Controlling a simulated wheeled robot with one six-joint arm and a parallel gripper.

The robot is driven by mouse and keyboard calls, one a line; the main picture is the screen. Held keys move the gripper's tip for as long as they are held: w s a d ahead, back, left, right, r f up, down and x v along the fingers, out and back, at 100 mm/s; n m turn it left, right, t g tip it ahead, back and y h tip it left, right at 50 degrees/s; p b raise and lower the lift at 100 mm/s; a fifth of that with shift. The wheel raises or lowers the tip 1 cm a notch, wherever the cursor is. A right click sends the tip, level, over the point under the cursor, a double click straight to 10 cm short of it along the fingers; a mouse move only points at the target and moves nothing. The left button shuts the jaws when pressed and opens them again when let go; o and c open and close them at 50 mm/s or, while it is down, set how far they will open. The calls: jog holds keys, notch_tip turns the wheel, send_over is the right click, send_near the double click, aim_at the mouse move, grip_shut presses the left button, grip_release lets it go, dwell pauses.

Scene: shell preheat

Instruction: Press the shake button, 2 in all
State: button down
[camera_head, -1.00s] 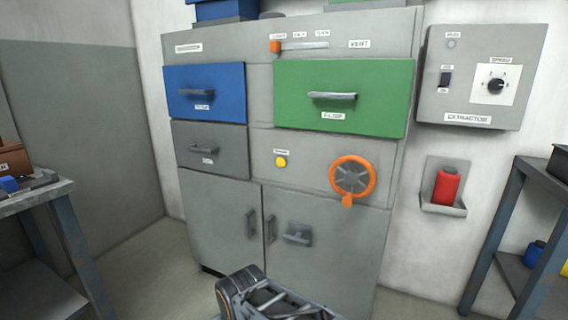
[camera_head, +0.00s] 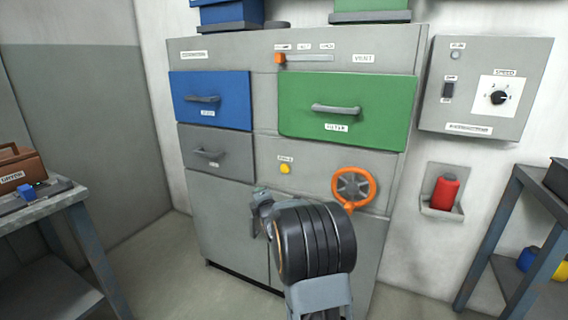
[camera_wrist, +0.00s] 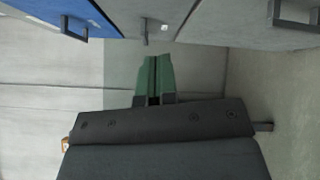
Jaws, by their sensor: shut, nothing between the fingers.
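The yellow round button (camera_head: 285,169) sits on the grey cabinet front between the grey drawer and the orange handwheel. A small white label is above it, too blurred to read surely. My gripper (camera_head: 262,196) is in front of the cabinet, below and a little left of the button in the head view. No contact with the button shows. In the wrist view my gripper's greenish fingers (camera_wrist: 154,62) are together with nothing between them. I cannot make out the button in the wrist view.
The orange handwheel (camera_head: 354,187) is close right of my arm. Blue (camera_head: 211,99), green (camera_head: 347,109) and grey (camera_head: 215,151) drawers have protruding handles. An extractor box (camera_head: 486,88) and red canister (camera_head: 444,192) are on the right wall. Benches stand at both sides.

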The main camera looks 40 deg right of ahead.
aim_at(285, 168)
jog(key=d+n, duration=0.1)
jog(key=d+r+n+t, duration=0.1)
jog(key=d+n+t, duration=0.1)
jog(key=shift+w+d+r+n+h+p, duration=0.3)
jog(key=shift+w+d+r+h+p, duration=0.05)
jog(key=shift+d+r+h+p, duration=0.05)
jog(key=shift+w+d+p, duration=0.35)
jog(key=shift+w+d, duration=0.35)
jog(key=shift+d, duration=0.6)
jog(key=shift+w+d+p, duration=0.35)
jog(key=shift+w+d, duration=0.35)
jog(key=shift+d, duration=0.55)
jog(key=shift+w+d+p, duration=0.35)
jog(key=shift+w+d, duration=0.35)
jog(key=shift+d, duration=0.6)
jog(key=shift+w+d+f+b, duration=0.15)
jog(key=shift+d+b, duration=0.1)
jog(key=shift+b, duration=0.3)
